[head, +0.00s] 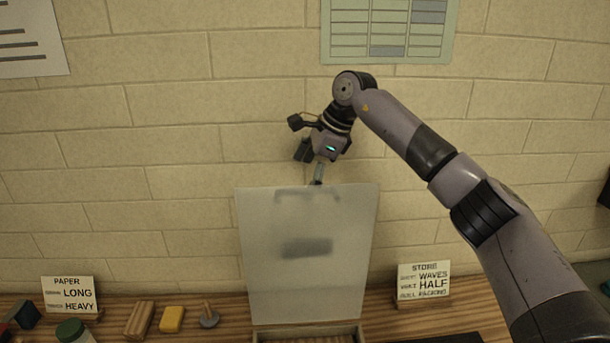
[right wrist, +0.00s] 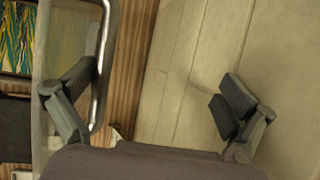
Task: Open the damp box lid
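The damp box lid (head: 308,285) is a frosted, translucent panel standing nearly upright on the back edge of the damp box (head: 258,337). Only the box's top part shows at the picture's bottom edge. My right gripper (head: 311,167) is at the lid's top edge in the head view. In the right wrist view my right gripper (right wrist: 154,92) has its fingers wide apart, with nothing between them but background. Its left finger overlaps the lid (right wrist: 80,22) near a curved metal bar (right wrist: 104,50); whether they touch is unclear. My left gripper is not in view.
A brick wall stands close behind the lid. On the wooden table (head: 385,320) are a paper sign (head: 69,294), a store sign (head: 424,280), a yellow block (head: 172,319), a wooden block (head: 139,320), a grey knobbed piece (head: 209,318) and a green-lidded jar (head: 72,331).

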